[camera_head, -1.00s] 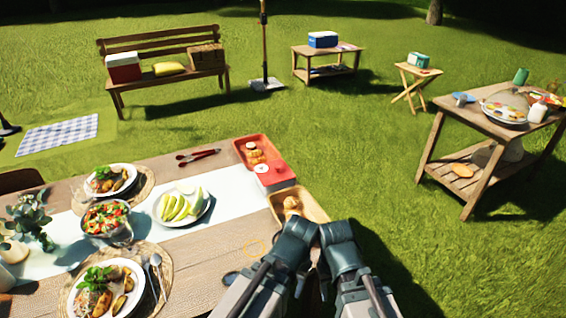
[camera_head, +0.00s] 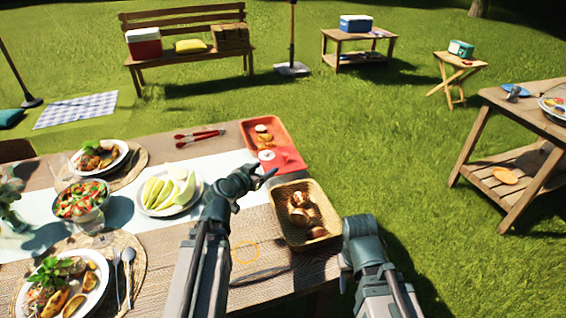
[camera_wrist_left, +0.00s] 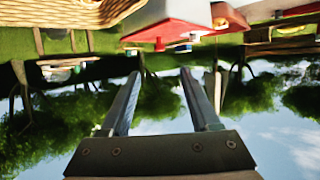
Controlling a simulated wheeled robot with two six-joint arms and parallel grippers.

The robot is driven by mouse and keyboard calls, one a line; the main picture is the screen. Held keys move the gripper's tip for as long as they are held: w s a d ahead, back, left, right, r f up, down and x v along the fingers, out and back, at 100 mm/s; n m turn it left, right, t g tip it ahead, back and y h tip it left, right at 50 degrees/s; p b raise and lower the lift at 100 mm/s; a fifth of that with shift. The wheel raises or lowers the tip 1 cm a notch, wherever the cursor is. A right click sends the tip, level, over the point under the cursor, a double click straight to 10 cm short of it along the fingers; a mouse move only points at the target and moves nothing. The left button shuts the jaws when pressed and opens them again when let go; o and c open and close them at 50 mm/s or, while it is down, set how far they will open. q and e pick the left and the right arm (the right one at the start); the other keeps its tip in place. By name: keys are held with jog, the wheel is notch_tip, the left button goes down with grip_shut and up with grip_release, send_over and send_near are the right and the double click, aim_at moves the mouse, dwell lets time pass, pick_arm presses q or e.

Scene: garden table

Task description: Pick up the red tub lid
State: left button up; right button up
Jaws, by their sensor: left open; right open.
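The red tub lid (camera_head: 288,161) is a flat red square with a round white patch, lying on a pale tub between the orange-red tray and the bread basket. My left gripper (camera_head: 266,175) is open and empty just left of the lid, its fingertips near the lid's left edge; I cannot tell whether they touch. In the left wrist view, which looks upside down, the red lid (camera_wrist_left: 180,31) is at the top, beyond the two spread fingers (camera_wrist_left: 161,75). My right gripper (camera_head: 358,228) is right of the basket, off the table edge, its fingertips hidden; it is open.
A wicker basket (camera_head: 321,231) of bread rolls stands close to the lid's near side. An orange-red tray (camera_head: 283,127) with food is behind it. A plate of melon slices (camera_head: 186,207) and red tongs (camera_head: 200,135) are left. Grass lies beyond the table's right edge.

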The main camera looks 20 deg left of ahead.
pick_arm(q)
jog(key=b, duration=0.3)
send_near(284, 156)
jog(key=x, duration=0.3)
jog(key=shift+f, duration=0.25)
jog(key=shift+w+d, duration=0.15)
jog(key=shift+w, duration=0.1)
jog(key=b+x, duration=0.1)
jog(key=x, duration=0.4)
jog(key=shift+w+b, duration=0.1)
jog(key=shift+b, duration=0.2)
jog(key=shift+r, duration=0.1)
grip_shut()
